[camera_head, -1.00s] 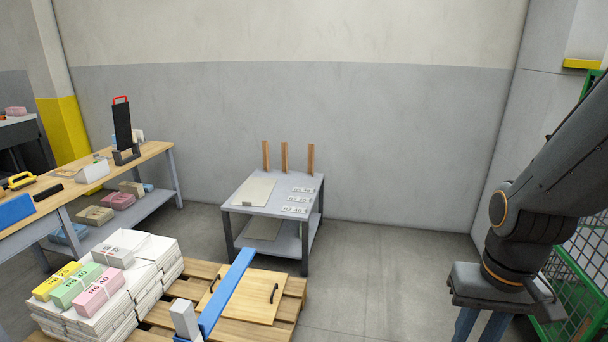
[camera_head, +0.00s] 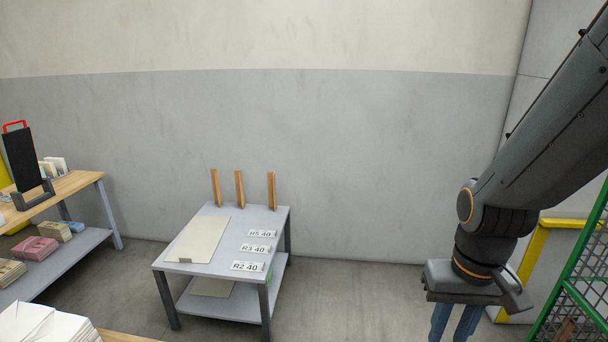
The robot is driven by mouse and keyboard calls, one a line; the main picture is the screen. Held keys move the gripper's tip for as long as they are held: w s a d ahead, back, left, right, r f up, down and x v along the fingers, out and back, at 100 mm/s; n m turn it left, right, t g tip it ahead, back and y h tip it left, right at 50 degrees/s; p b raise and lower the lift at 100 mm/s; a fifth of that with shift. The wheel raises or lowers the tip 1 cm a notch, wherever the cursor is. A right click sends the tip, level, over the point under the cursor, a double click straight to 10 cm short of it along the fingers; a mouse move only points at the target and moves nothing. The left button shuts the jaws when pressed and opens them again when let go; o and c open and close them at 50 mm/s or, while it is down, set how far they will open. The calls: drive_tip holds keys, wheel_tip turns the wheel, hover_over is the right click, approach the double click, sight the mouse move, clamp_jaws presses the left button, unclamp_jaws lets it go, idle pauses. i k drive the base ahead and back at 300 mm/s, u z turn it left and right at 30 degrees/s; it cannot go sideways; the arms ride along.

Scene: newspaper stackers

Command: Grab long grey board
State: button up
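A long pale grey-beige board (camera_head: 199,239) lies flat on the top of a small grey table (camera_head: 222,212), on its left side. A similar pale sheet (camera_head: 211,288) lies on the table's lower shelf, partly hidden by the top. My gripper (camera_head: 453,328) hangs at the lower right, well to the right of the table and apart from it. Its two blue-grey fingers point down with a gap between them. Their tips are cut off by the frame, and I see nothing held between them.
Three wooden posts (camera_head: 240,189) stand at the table's back edge; white number labels (camera_head: 256,248) lie on its right. A wooden bench (camera_head: 66,187) at left bears a dark upright panel (camera_head: 21,158). A green mesh cage (camera_head: 583,279) is at right. Floor between table and gripper is clear.

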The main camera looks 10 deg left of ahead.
sight(198, 244)
drive_tip(key=i, duration=3)
drive_tip(key=u, duration=2.55)
drive_tip(key=i, duration=0.5)
drive_tip(key=z, duration=0.05)
